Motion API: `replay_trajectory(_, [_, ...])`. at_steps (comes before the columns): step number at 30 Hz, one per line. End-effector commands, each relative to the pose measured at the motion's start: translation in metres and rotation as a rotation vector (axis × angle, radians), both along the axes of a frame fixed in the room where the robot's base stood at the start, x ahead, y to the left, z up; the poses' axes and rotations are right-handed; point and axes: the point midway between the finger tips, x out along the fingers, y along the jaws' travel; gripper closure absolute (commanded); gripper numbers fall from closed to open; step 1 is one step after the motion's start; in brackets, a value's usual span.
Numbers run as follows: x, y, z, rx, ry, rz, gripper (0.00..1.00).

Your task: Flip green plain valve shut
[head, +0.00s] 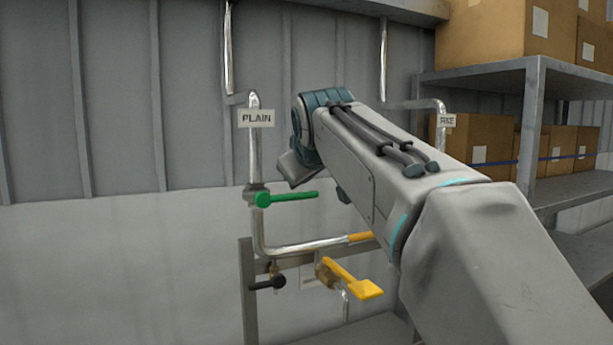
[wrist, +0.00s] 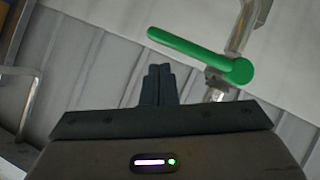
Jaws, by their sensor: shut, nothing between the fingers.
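The green valve handle (head: 290,197) sits on the silver vertical pipe (head: 254,155) below the PLAIN sign (head: 256,118). The handle points right, roughly level, across the pipe. In the wrist view the green handle (wrist: 195,48) slants from upper left to its round hub at the pipe (wrist: 247,22). My gripper (wrist: 159,72) is shut and empty, its fingertips just below the handle's arm in that picture, with a visible gap. In the head view my arm shows right of the handle, and the fingertips cannot be made out.
Below are a black-handled valve (head: 268,283) and a yellow lever (head: 352,280), near a pipe with an orange end (head: 360,237). Shelves (head: 535,75) with cardboard boxes stand at the right. The wall left of the pipe is clear.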

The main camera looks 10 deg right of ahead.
Motion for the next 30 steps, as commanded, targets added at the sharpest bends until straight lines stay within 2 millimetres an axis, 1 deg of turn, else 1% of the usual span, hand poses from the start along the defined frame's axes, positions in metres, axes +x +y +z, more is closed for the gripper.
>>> replay_trajectory(1, [-0.002,0.001,0.016,0.000,-0.003,0.002,1.00])
replay_trajectory(3, [-0.003,0.001,0.027,0.000,-0.003,0.003,1.00])
replay_trajectory(4, [-0.007,0.001,0.029,0.000,-0.006,0.003,1.00])
replay_trajectory(5, [-0.015,-0.001,0.028,0.000,-0.007,0.002,1.00])
replay_trajectory(9, [-0.043,-0.008,0.046,0.001,-0.007,0.000,1.00])
replay_trajectory(12, [-0.060,-0.011,0.058,0.000,-0.007,0.001,1.00])
replay_trajectory(16, [-0.074,-0.014,0.068,0.000,-0.003,0.001,1.00])
replay_trajectory(21, [-0.084,-0.016,0.075,0.000,-0.002,0.001,1.00])
replay_trajectory(30, [-0.085,-0.016,0.076,0.001,-0.001,0.002,1.00])
